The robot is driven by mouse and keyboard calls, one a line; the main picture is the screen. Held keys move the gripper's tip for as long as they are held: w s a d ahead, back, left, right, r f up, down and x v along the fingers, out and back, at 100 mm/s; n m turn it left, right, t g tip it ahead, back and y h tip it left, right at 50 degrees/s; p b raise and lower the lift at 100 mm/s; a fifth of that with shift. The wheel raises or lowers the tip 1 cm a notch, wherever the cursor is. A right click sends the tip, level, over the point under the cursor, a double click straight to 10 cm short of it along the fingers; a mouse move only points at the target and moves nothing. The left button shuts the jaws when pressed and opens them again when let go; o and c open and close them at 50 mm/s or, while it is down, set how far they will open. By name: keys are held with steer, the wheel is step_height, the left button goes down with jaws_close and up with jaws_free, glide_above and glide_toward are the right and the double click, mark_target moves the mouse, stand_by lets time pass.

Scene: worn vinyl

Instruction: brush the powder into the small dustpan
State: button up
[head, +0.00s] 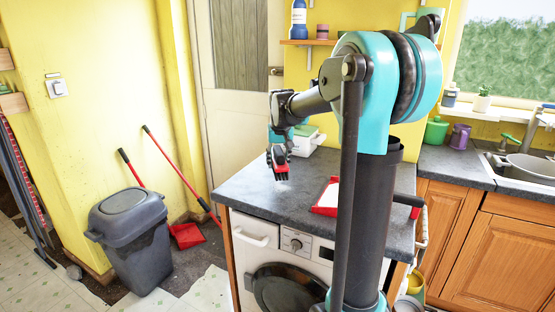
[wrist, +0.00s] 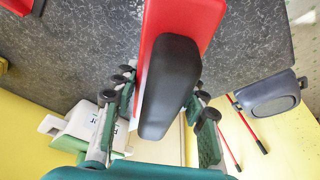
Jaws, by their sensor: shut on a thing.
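My gripper (head: 279,152) is shut on a brush (head: 280,170) with a red body and dark bristles, above the left part of the dark speckled worktop (head: 250,192). In the wrist view the brush's black handle (wrist: 168,90) lies between the fingers of my gripper (wrist: 162,85). A small pale patch (head: 283,183), perhaps powder, shows just under the brush; I cannot tell whether the bristles touch it. The small red dustpan (head: 325,209) lies to the right of the brush on the worktop, with a pale inside. My arm partly hides it.
A white-and-green box-like thing (head: 303,141) stands at the worktop's back edge, also in the wrist view (wrist: 75,128). The washing machine (head: 290,246) is below. A grey bin (head: 132,235) and a red floor dustpan (head: 187,236) stand to the left. The sink (head: 525,165) is at right.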

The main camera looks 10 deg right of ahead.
glide_above(275, 190)
steer(key=w+d, duration=0.2)
steer(key=w, duration=0.1)
steer(key=shift+a+f, duration=0.1)
steer(key=shift+f, duration=2.5)
steer(key=shift+s+a, duration=0.8)
steer(key=shift+s, duration=0.5)
steer(key=shift+s+a, duration=0.8)
steer(key=shift+s, duration=0.55)
steer(key=shift+s+a, duration=0.8)
steer(key=shift+s, duration=0.5)
steer(key=shift+f, duration=0.9)
steer(key=shift+w+d, duration=0.7)
steer(key=shift+w, duration=0.25)
steer(key=shift+w+d, duration=0.65)
steer(key=shift+w, duration=0.25)
steer(key=shift+w+d, duration=0.1)
steer(key=shift+w, duration=0.05)
